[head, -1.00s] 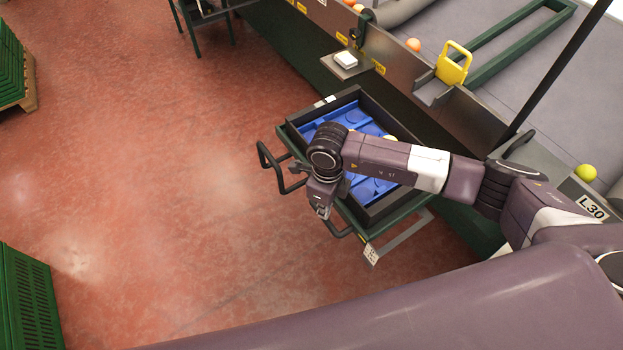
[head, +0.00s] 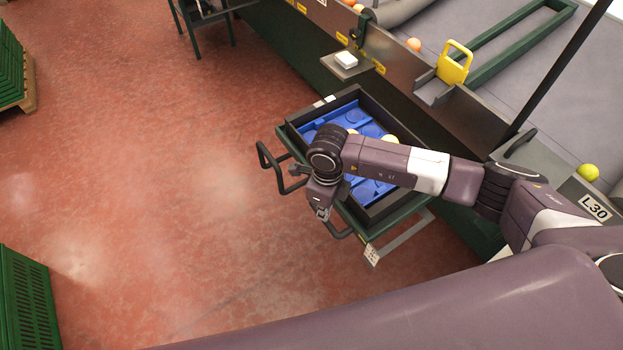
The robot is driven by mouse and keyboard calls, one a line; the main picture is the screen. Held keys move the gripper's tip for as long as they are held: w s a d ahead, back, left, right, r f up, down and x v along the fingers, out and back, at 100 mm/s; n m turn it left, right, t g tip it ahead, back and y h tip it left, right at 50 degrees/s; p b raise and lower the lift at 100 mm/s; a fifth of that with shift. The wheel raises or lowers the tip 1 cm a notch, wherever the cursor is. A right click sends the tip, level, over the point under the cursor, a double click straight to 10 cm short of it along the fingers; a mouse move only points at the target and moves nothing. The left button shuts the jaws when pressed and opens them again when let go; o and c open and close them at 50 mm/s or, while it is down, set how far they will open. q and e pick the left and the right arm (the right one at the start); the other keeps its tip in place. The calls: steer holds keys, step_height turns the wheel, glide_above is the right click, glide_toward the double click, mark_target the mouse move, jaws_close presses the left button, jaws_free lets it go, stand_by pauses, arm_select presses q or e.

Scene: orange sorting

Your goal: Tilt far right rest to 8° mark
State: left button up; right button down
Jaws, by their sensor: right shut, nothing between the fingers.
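The green rest (head: 405,211) with black bar handles (head: 268,163) stands against the side of the sorting line. It bears a black crate (head: 297,138) with a blue liner (head: 378,130). My right arm reaches across the crate from the right and hides part of it. My right gripper (head: 322,212) is shut and empty, pointing down at the rest's near left side, by the lower handle (head: 338,229). I cannot tell whether it touches the handle. A small white marked plate (head: 371,254) hangs at the rest's near corner; its marks are too small to read. My left gripper is out of view.
Pale round fruit (head: 390,139) shows in the crate. A yellow handled gate (head: 453,65) and a small shelf with a white device (head: 346,59) are on the line. A yellow-green fruit (head: 588,172) lies at right. The red floor at left is open; green crates (head: 25,300) stand lower left.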

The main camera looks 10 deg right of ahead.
steer(key=shift+d+f+b, duration=0.1)
steer(key=shift+f+b, duration=0.65)
steer(key=shift+f, duration=0.35)
stand_by(0.5)
steer(key=shift+r, duration=0.1)
steer(key=shift+r+p, duration=3.15)
steer(key=shift+r, duration=1.35)
